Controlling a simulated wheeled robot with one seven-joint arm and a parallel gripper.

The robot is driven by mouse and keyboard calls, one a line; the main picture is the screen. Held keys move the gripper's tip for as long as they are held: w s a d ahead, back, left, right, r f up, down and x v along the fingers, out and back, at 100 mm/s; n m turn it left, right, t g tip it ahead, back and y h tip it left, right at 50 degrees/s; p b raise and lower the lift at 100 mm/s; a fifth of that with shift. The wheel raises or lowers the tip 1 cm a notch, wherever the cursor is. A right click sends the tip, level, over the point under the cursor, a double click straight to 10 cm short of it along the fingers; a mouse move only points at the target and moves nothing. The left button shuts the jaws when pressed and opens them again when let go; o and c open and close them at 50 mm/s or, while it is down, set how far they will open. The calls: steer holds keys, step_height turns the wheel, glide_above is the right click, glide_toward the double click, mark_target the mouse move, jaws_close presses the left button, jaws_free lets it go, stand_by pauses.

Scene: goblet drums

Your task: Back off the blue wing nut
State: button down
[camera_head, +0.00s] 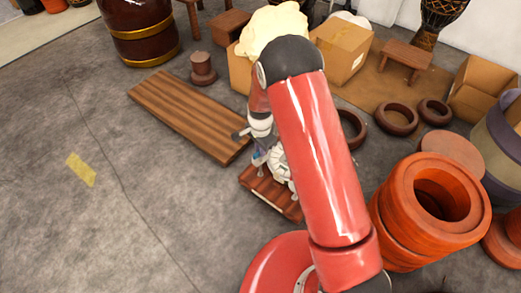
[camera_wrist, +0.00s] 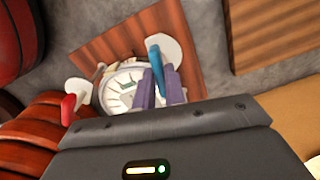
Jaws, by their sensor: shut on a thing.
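The blue wing nut (camera_wrist: 155,57) shows in the wrist view as a narrow blue piece in front of a white rounded plate (camera_wrist: 173,50). My gripper (camera_wrist: 159,78) has its two purple-grey fingers shut on it, one on each side; the fingers hide its lower part. A round white dial-like part (camera_wrist: 124,88) lies beside the fingers. A red-tipped part (camera_wrist: 68,110) shows to the left. In the head view the white fixture (camera_head: 279,165) stands on a small reddish wooden board (camera_head: 272,193). My gripper (camera_head: 260,158) is small there, and my red arm hides part of the fixture.
A striped wooden plank (camera_head: 185,110) lies behind and left of the fixture. Stacked orange rings (camera_head: 400,220) stand close on the right. Dark rings (camera_head: 397,118), cardboard boxes (camera_head: 343,48) and a stool (camera_head: 404,58) are behind.

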steer(key=n+b, duration=0.1)
steer(key=n, duration=0.3)
steer(key=shift+n, duration=0.4)
steer(key=n+b, duration=0.1)
steer(key=n, duration=0.3)
steer(key=shift+n, duration=0.3)
steer(key=c, duration=1.5)
jaws_free()
steer(key=shift+o, duration=0.2)
steer(key=shift+r+p, duration=0.55)
steer(key=shift+r, duration=3.35)
